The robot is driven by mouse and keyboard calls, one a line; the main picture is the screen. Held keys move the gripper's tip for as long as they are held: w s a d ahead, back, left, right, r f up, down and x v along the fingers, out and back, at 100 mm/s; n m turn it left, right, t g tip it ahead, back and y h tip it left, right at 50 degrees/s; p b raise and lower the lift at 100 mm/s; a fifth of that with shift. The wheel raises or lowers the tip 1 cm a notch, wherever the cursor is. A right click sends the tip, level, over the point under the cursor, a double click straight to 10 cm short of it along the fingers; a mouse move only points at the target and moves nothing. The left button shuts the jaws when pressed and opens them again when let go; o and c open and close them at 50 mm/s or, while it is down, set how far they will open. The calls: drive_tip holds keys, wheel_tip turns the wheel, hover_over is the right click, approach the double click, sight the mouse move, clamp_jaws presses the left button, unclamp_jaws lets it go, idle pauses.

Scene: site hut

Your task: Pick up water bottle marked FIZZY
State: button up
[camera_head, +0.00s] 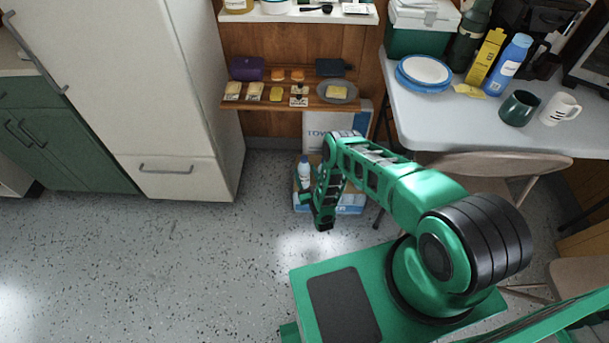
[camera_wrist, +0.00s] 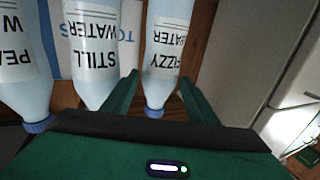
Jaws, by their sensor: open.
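The FIZZY water bottle (camera_wrist: 165,55) hangs cap-down in the wrist picture, with a pale blue body, white label and blue cap. The STILL water bottle (camera_wrist: 92,55) stands to its left, with a third bottle (camera_wrist: 20,65), label cut off, further left. My gripper (camera_wrist: 158,88) is open, with one green finger on each side of the FIZZY bottle's neck end; contact cannot be told. In the head view one bottle (camera_head: 304,169) shows beside my forearm, its label unreadable; my arm hides the others.
The bottles are by a low box (camera_head: 349,205) on the floor, in front of a white towel box (camera_head: 352,118). A shelf (camera_head: 262,104) with small items hangs above. A white table (camera_head: 425,125) is at right, a fridge (camera_head: 135,100) at left. Floor at left is clear.

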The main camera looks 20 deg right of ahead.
drive_tip(key=shift+w, duration=1.5)
drive_tip(key=c, duration=1)
drive_tip(key=shift+c, duration=0.9)
drive_tip(key=shift+r, duration=0.2)
